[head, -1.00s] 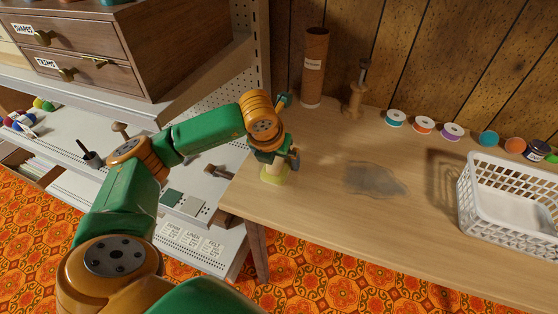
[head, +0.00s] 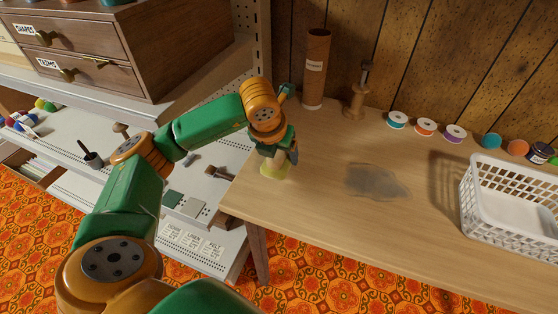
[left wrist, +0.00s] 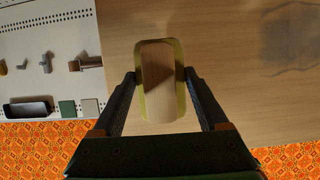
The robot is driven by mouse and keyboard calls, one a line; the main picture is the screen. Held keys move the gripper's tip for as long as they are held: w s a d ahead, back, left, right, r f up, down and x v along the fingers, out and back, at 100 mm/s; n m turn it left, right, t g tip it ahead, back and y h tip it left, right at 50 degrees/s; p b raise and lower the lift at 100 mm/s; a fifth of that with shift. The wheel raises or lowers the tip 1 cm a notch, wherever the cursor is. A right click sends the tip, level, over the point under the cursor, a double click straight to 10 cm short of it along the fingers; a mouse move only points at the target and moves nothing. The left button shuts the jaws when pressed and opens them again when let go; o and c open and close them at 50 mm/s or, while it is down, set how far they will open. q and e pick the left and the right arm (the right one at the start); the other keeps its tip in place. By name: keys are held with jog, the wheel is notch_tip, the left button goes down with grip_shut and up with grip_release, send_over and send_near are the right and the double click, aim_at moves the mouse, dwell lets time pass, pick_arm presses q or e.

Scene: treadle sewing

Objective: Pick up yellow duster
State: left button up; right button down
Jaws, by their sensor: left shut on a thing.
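The yellow duster (head: 275,171) is a small wooden block with a yellow-green edge. It is at the left end of the wooden table, below my left gripper (head: 276,158). In the left wrist view the duster (left wrist: 160,80) lies between the two fingers of my left gripper (left wrist: 160,76), one on each long side. The gripper is shut on it. I cannot tell whether the duster is clear of the table. In the head view the gripper partly hides it. My right gripper is not in view.
The table (head: 330,210) has a grey dusty patch (head: 376,181) right of the duster. A white basket (head: 490,205) stands at the right. A cardboard tube (head: 315,70), a wooden stand (head: 356,95) and several spools line the back. A shelf unit (head: 205,235) is at the left.

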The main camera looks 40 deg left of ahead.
pick_arm(q)
jog(key=s+d+r, duration=0.3)
jog(key=s+r, duration=0.7)
jog(key=s, duration=0.3)
jog(key=shift+s+r+p, duration=0.2)
jog(key=shift+s+p, duration=0.15)
jog(key=shift+p, duration=0.1)
